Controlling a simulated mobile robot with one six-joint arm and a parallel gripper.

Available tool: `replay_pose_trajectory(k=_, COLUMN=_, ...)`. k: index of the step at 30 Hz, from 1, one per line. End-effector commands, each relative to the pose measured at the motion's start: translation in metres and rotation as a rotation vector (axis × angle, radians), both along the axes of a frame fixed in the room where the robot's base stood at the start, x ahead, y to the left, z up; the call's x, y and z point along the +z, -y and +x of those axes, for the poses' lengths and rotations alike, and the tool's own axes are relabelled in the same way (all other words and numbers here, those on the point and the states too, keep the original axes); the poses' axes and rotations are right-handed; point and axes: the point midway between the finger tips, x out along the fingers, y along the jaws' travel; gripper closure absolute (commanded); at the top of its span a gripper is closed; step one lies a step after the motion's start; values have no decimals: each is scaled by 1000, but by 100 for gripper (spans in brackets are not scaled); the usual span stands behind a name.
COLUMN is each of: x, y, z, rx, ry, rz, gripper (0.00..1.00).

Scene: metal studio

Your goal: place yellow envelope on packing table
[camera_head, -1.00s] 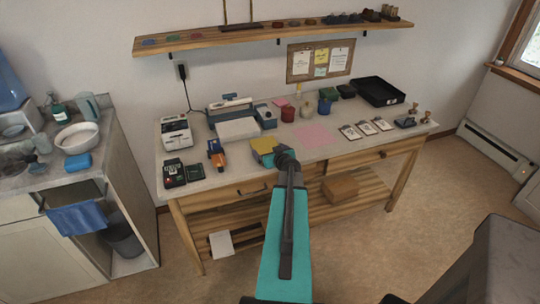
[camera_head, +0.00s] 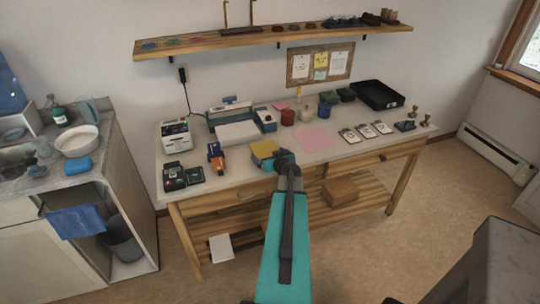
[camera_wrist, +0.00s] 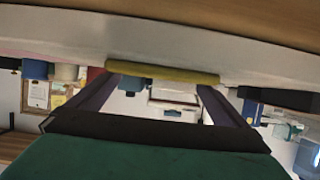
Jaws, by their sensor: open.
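The yellow envelope (camera_head: 262,149) lies flat at the front part of the packing table (camera_head: 234,178), just left of my wrist in the head view. In the wrist view the yellow envelope (camera_wrist: 163,76) shows edge-on as a long bar against the pale tabletop (camera_wrist: 60,38), across the tips of my fingers. My gripper (camera_wrist: 158,88) is open, with one finger toward each end of the envelope. I cannot tell whether the fingertips touch it. In the head view my wrist hides the fingers and the envelope's right side.
A pink sheet (camera_head: 312,138) lies right of the envelope, and an orange-and-blue tool (camera_head: 216,156) lies left. A white device (camera_head: 238,132) stands behind. Several cards (camera_head: 365,131) and a black tray (camera_head: 377,94) are at the right. A shelf (camera_head: 270,39) hangs above.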

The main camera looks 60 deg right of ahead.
Motion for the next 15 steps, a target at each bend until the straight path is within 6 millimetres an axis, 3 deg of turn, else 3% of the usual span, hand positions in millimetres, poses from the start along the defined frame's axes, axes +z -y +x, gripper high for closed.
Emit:
replay_pose_trajectory(k=6, x=4, y=1, z=-2, rx=-4, ry=-2, rz=-1, gripper=0)
replay_pose_trajectory(k=15, x=14, y=-14, z=-21, rx=-4, ry=-1, rz=0, gripper=0)
